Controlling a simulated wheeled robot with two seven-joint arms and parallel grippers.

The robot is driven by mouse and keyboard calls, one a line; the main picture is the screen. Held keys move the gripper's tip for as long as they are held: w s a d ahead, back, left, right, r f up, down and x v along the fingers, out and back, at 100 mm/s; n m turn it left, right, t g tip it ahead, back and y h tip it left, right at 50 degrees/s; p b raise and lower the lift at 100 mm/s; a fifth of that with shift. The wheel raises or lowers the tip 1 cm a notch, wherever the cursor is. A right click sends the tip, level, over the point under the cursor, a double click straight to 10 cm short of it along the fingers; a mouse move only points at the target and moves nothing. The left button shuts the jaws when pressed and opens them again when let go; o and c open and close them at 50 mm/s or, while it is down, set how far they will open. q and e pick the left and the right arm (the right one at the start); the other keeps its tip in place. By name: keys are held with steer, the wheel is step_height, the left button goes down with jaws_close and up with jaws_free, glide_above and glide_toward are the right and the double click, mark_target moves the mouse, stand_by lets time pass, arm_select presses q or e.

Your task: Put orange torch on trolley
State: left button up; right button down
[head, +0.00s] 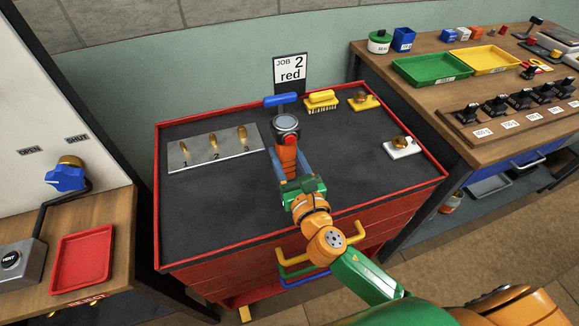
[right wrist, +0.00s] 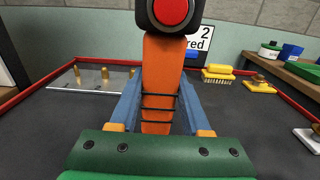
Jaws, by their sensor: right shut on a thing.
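The orange torch (head: 287,155) has an orange body and a dark round head with a red button. It is over the back middle of the trolley, and it also fills the middle of the right wrist view (right wrist: 160,75). My right gripper (head: 290,167) is shut on the torch body, with a blue finger on either side. The torch stands roughly upright with its head up; I cannot tell whether its lower end touches the trolley. The trolley (head: 220,210) is red with a dark grey top. My left gripper is not in view.
On the trolley are a metal plate (head: 228,154) with brass pegs, a blue-handled thing (head: 281,99), a yellow brush (head: 321,100), and yellow (head: 370,103) and white (head: 402,153) brass-knobbed pieces. A job sign (head: 290,70) stands behind. The trolley's front left is clear.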

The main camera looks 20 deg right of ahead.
mark_target(292, 173)
steer(key=f, duration=0.1)
steer(key=f+b, duration=0.1)
steer(key=f, duration=0.1)
steer(key=d+f+b, duration=0.1)
steer(key=shift+w+f, duration=0.3)
steer(key=shift+w, duration=0.05)
steer(key=shift+f, duration=0.1)
steer(key=shift+f+b, duration=0.15)
steer(key=shift+b, duration=0.15)
steer(key=shift+c, duration=1.8)
jaws_free()
steer(key=shift+a, duration=0.1)
